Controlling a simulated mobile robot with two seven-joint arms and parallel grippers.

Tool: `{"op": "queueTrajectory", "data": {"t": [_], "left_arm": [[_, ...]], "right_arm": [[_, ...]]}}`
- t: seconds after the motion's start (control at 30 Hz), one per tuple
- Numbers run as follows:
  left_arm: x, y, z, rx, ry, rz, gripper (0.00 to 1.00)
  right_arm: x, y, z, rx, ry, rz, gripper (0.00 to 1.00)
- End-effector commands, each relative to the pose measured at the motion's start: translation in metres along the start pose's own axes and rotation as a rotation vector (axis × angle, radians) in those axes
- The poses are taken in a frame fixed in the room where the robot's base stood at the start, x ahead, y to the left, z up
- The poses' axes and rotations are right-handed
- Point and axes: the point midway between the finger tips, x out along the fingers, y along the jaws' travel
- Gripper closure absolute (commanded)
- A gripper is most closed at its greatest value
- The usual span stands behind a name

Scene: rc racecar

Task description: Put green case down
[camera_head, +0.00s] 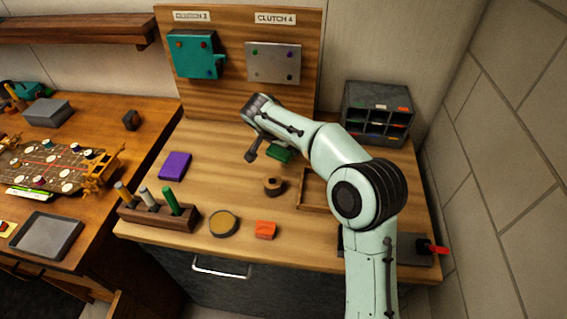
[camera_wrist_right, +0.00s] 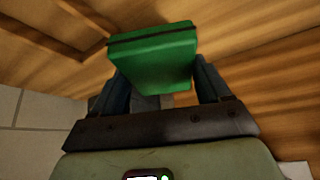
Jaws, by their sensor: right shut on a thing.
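The green case (camera_head: 281,155) is over the back middle of the wooden workbench (camera_head: 215,135), partly hidden by my right arm. In the right wrist view the green case (camera_wrist_right: 152,58) sits between the two dark fingers of my right gripper (camera_wrist_right: 162,82), which is shut on it. In the head view my right gripper (camera_head: 268,150) points down at the bench, its far side hidden behind the wrist. I cannot tell whether the case touches the bench top. My left gripper is in neither view.
A tape roll (camera_head: 274,186) and a wooden tray (camera_head: 308,190) lie in front of the case. A purple box (camera_head: 175,165) is to the left. A grey drawer organizer (camera_head: 378,110) stands back right. Bench room left of the case is clear.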

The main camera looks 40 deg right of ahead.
Motion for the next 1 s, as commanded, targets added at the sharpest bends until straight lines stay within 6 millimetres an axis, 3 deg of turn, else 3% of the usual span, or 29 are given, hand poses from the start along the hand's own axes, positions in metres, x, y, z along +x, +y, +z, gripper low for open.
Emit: {"op": "queueTrajectory", "data": {"t": [0.1,0.33,0.57,0.97,1.0], "left_arm": [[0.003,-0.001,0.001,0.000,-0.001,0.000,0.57],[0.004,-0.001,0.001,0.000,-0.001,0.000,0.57],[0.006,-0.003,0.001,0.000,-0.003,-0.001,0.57],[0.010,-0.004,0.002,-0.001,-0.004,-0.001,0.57],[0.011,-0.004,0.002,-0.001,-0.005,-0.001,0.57]], "right_arm": [[0.018,0.001,0.010,-0.001,0.000,0.000,0.57],[0.031,0.000,0.018,-0.001,0.001,-0.001,0.57],[0.060,0.000,0.034,-0.001,0.001,0.000,0.57],[0.065,0.000,0.037,0.000,0.001,-0.002,0.57],[0.065,0.000,0.037,0.000,0.001,-0.001,0.21]]}}
